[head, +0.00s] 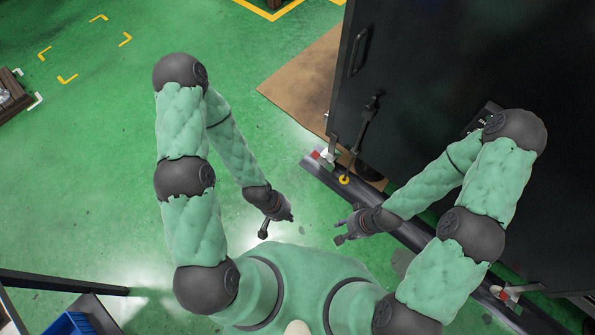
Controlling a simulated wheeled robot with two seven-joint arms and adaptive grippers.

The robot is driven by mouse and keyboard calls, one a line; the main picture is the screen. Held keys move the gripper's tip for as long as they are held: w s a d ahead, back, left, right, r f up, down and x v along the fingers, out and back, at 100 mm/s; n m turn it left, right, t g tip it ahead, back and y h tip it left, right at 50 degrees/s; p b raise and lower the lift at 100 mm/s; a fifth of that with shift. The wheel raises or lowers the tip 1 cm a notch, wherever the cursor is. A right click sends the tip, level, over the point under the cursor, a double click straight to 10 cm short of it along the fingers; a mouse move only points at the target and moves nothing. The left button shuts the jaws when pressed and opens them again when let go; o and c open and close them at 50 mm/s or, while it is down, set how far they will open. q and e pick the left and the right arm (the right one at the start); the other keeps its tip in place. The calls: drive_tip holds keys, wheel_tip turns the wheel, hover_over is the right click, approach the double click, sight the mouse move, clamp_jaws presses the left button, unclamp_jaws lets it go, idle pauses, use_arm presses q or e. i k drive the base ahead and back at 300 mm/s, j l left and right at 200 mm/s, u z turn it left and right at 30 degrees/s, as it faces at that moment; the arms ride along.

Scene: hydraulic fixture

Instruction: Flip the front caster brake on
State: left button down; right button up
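A tall dark cabinet-like fixture (455,80) stands at the right, with a long metal rail (400,228) along its floor edge. At the rail's upper end is a caster spot with a red and white piece (326,156) and a yellow round piece (344,180). A similar red and white piece (507,293) shows at the lower right end. Which is the front caster brake, and its setting, I cannot tell. My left gripper (277,223) is open and empty over the floor, left of the rail. My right gripper (338,231) is open and empty, apart from the rail.
A dark lever (366,125) and a handle (358,52) are on the fixture's side. A brown board (300,85) lies beside it. A blue bin (72,323) and dark frame stand at lower left. Green floor (90,170) at left is clear.

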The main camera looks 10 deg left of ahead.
sight(317, 155)
drive_tip(key=i+j+z, duration=0.45)
drive_tip(key=i, duration=0.2)
drive_tip(key=i+j+z, duration=0.45)
drive_tip(key=j, duration=0.35)
drive_tip(key=i, duration=0.1)
